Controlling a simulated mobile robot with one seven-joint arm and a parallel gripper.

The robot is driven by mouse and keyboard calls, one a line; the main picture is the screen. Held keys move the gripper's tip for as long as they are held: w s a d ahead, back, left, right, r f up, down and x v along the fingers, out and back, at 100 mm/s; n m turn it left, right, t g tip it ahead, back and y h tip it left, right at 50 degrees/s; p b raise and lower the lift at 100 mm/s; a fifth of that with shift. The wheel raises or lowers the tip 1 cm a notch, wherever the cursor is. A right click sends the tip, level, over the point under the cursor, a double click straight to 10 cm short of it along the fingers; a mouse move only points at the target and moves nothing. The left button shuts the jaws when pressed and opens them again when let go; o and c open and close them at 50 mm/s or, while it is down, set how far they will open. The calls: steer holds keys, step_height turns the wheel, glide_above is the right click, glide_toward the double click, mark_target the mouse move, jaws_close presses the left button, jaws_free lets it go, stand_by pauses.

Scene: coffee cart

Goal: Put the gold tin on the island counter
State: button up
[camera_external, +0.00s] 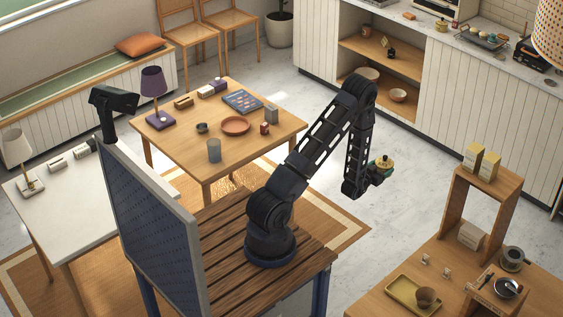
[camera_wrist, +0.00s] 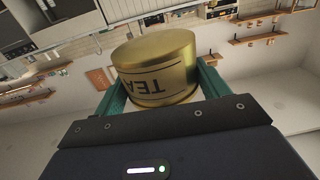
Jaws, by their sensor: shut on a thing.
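The gold tin (camera_wrist: 155,65) fills the upper middle of the wrist view. Its "TEA" label appears upside down there. The green fingers of my gripper (camera_wrist: 162,88) are closed on its two sides. In the external view the tin (camera_external: 384,162) is small, held by my gripper (camera_external: 379,172) in the air over the open floor. Which surface is the island counter is not certain; a wooden counter (camera_external: 372,305) stands at the lower right, below and to the right of the tin.
The wooden counter carries a yellow tray (camera_external: 400,299) with a brown round thing, a raised shelf (camera_external: 487,178) with yellow boxes, and a coffee grinder (camera_external: 513,258). A wooden table (camera_external: 280,120) with a plate stands left of my arm. White cabinets (camera_external: 460,110) line the back.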

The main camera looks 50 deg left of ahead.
steer(key=s+a+r+n+g+y, duration=0.1)
steer(key=s+a+r+n+y, duration=0.15)
steer(key=a, duration=0.95)
steer(key=s+a+r+n+g+y, duration=0.15)
steer(key=a+y, duration=0.25)
steer(key=a, duration=0.8)
steer(key=s+a+r+n+g+y, duration=0.1)
steer(key=a+r+n+y, duration=0.2)
steer(key=a, duration=0.9)
steer(key=s+a+r+n+g+y, duration=0.2)
steer(key=s+a+n+g+y, duration=0.1)
steer(key=s+a, duration=0.9)
steer(key=s+a+r+n+g+y, duration=0.3)
steer(key=s+a+g, duration=0.2)
steer(key=s+a, duration=0.7)
steer(key=a, duration=0.5)
steer(key=shift+a+r+n+y, duration=0.2)
steer(key=shift+a+n+y, duration=0.1)
steer(key=shift+n+y, duration=0.1)
step_height(320, 180, down, 20)
steer(key=shift+r, duration=0.2)
steer(key=shift+f, duration=0.1)
steer(key=o, duration=2)
steer(key=shift+f, duration=0.1)
